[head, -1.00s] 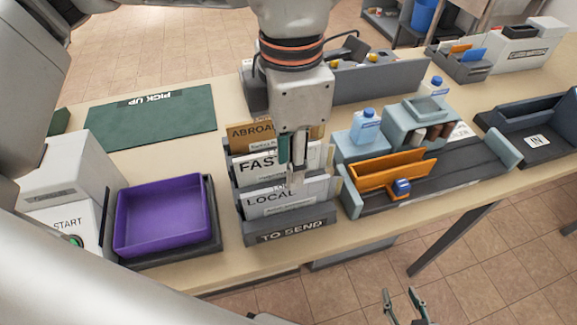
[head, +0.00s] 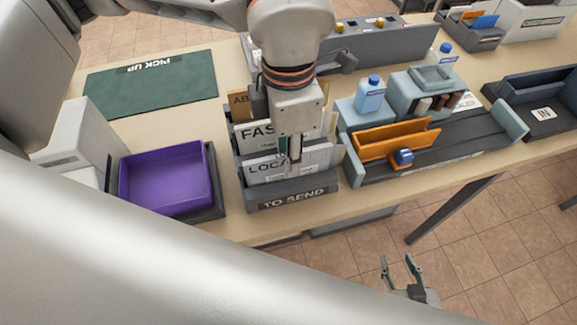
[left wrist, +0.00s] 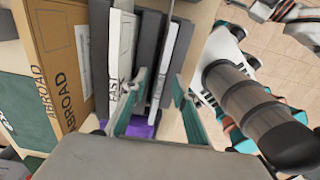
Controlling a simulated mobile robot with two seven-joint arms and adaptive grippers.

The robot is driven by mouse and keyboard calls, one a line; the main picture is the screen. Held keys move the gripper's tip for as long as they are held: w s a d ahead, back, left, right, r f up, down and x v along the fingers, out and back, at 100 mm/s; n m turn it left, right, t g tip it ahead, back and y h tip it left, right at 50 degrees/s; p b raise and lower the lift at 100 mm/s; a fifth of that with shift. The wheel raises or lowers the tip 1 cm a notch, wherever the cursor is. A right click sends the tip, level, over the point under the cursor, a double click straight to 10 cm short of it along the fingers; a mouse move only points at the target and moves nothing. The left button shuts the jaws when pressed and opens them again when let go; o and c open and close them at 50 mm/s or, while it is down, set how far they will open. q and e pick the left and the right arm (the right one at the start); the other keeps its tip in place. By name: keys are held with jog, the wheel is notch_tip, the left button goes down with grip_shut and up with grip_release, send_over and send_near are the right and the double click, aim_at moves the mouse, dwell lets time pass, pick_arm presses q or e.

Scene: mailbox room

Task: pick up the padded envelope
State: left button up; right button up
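A dark grey "TO SEND" rack (head: 292,201) holds a white LOCAL piece (head: 312,158), a white FAST piece (head: 255,134) and a brown ABROAD piece (head: 240,104). The thick brown ABROAD piece in the left wrist view (left wrist: 52,58) looks most like the padded envelope, but I cannot be sure. My left gripper (head: 288,158) points down into the rack, just behind the LOCAL front. In the left wrist view its fingers (left wrist: 160,105) are apart, with a pale edge and a grey divider between them; contact is unclear. My right gripper (head: 402,270) is open and empty below the table's front edge.
A purple tray (head: 165,180) stands left of the rack. An orange holder (head: 392,142) and a blue-capped bottle (head: 370,97) are to the right. A green PICK UP mat (head: 150,95) lies clear at back left. A dark IN tray (head: 545,115) is far right.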

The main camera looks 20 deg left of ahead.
pick_arm(q)
grip_shut()
jog(key=shift+r, duration=0.2)
